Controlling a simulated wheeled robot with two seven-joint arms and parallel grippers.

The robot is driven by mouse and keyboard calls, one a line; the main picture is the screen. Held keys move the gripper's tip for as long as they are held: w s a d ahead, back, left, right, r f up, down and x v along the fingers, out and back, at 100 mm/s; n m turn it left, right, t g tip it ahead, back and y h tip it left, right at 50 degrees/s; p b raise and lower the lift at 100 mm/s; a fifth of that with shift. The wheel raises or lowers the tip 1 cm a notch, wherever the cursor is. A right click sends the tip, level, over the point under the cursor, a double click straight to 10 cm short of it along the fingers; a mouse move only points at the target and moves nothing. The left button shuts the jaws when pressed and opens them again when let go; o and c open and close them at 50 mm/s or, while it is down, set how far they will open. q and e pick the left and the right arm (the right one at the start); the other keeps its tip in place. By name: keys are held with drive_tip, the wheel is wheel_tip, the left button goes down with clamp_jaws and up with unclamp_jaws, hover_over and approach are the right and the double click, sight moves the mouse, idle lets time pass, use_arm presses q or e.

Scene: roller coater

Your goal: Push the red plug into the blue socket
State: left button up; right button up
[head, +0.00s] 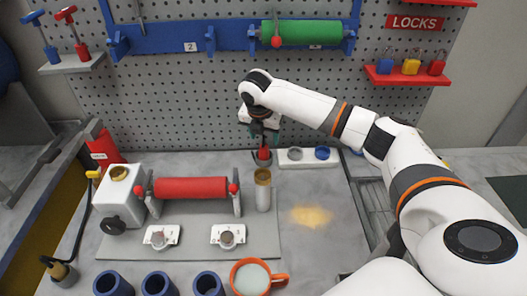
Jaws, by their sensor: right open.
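The blue socket (322,153) is a round blue ring at the right end of a white strip (335,161) at the back of the table. A grey round socket (295,154) sits to its left on the same strip. The red plug (263,153) is small and upright, left of the strip's visible sockets; its lower part sits at a dark ring, and I cannot tell whether it is in it. My right gripper (263,139) points down, open, directly above the red plug, its fingers close to the plug's top. My left gripper is out of view.
A red roller (190,188) on stands, a white machine (117,195) and a tan-topped cylinder (263,189) stand in front. An orange mug (257,279) and blue cups (160,284) line the near edge.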

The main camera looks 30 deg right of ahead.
sight(264, 146)
drive_tip(key=shift+w+d+f, duration=0.1)
drive_tip(key=shift+w+f, duration=0.05)
drive_tip(key=shift+f, duration=0.5)
drive_tip(key=shift+w+f, duration=0.25)
drive_tip(key=shift+f, duration=0.3)
drive_tip(key=p+x, duration=0.2)
drive_tip(key=x, duration=0.2)
drive_tip(key=shift+w+f, duration=0.1)
drive_tip(key=shift+f, duration=0.1)
drive_tip(key=shift+w+f, duration=0.1)
drive_tip(key=shift+f, duration=0.2)
drive_tip(key=c, duration=1.1)
drive_tip(key=shift+r, duration=0.15)
